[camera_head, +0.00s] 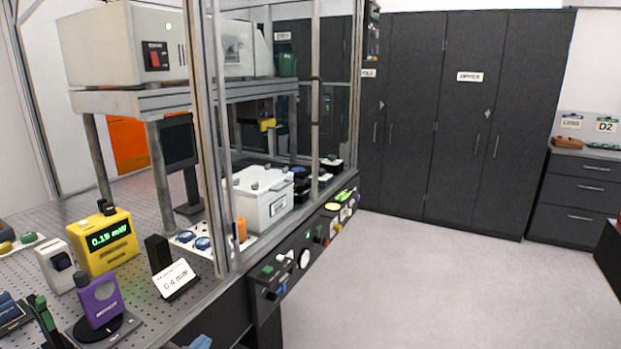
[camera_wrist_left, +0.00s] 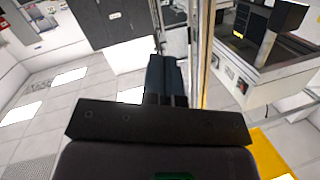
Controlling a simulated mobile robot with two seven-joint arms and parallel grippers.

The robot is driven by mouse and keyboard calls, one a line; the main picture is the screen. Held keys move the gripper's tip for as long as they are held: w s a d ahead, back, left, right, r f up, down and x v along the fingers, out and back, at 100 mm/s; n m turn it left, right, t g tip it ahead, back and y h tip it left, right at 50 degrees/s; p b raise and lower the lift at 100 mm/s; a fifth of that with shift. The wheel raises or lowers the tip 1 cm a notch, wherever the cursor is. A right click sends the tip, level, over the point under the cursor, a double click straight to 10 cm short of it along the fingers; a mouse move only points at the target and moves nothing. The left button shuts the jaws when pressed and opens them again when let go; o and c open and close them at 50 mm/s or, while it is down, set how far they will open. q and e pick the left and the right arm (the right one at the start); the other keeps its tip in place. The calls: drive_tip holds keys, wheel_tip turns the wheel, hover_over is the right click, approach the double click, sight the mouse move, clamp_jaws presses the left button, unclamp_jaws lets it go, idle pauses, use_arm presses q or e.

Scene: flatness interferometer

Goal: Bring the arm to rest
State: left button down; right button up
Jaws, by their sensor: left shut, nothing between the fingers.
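My left gripper (camera_head: 200,343) shows only as a small bluish tip at the bottom edge of the head view, just in front of the bench's front edge; the rest of it is cut off. In the left wrist view, which looks upside down, the dark fingers of this gripper (camera_wrist_left: 167,75) lie together, shut with nothing between them. They appear close beside an upright post of the enclosure; I cannot tell how wide the gap is. My right gripper is in neither view.
The perforated bench (camera_head: 130,320) carries a yellow meter (camera_head: 104,243), a purple device (camera_head: 100,302), a white sign (camera_head: 175,279) and a white lidded box (camera_head: 262,199). Knobs stick out of its front panel (camera_head: 300,255). Dark cabinets (camera_head: 450,130) stand behind. The floor (camera_head: 430,290) at right is clear.

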use_arm(q)
drive_tip(key=s+a+f+n+g+y, duration=0.2)
drive_tip(key=s+a+f+n, duration=0.1)
drive_tip(key=s+f, duration=0.5)
drive_tip(key=s+a+f+n+g+y, duration=0.2)
drive_tip(key=s+a+f+n, duration=0.1)
drive_tip(key=s+f, duration=0.6)
drive_tip(key=s, duration=0.4)
drive_tip(key=shift+s+a, duration=0.25)
drive_tip(key=shift+s, duration=0.15)
